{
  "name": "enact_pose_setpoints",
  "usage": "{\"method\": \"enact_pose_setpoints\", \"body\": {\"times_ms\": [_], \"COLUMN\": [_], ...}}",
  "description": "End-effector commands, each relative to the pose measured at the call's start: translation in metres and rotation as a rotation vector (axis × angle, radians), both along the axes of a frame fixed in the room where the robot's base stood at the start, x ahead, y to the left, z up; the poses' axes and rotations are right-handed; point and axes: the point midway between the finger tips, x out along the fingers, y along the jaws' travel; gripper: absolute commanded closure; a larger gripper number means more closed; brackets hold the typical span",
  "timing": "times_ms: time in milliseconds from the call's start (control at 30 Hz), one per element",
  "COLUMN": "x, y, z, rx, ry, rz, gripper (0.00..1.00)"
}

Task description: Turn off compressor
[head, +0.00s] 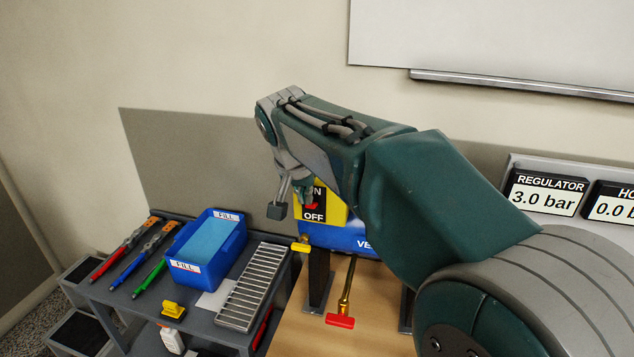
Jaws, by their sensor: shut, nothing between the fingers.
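The compressor's yellow switch box (333,211) carries the words ON and OFF and a red switch (311,205). My arm hides part of the box and the start of the word ON. The blue compressor tank (345,238) shows below the box, with the letters "VE" before my arm covers the rest. My gripper (280,207) is at the end of the arm, just left of the switch in the picture. It is shut and empty. I cannot tell whether it touches the switch or the box.
A regulator display (545,197) reads 3.0 bar at the right. A brass valve with a red handle (340,320) stands over the wooden table (300,338). A blue bin (208,248), metal rack (252,287) and several coloured tools (125,250) lie on the grey cart at left.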

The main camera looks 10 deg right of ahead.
Motion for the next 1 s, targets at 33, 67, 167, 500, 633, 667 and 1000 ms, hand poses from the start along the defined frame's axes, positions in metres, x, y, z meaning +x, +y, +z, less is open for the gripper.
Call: {"method": "enact_pose_setpoints", "body": {"times_ms": [33,67,167,500,633,667,1000], "x": [0.0001,0.0002,0.0001,-0.0018,-0.0023,-0.0025,-0.0046], "y": [-0.0022,-0.0030,-0.0044,-0.0027,-0.0022,-0.0021,-0.0030], "z": [0.0003,0.0006,0.0015,0.0008,0.0002,0.0001,-0.0015], "rx": [0.002,0.002,0.004,-0.010,-0.019,-0.020,-0.041], "ry": [-0.001,-0.002,-0.003,-0.037,-0.058,-0.062,-0.114], "rz": [-0.001,-0.002,-0.002,0.000,0.000,0.000,-0.001], "gripper": [1.00,1.00,1.00,1.00,1.00,1.00,1.00]}}
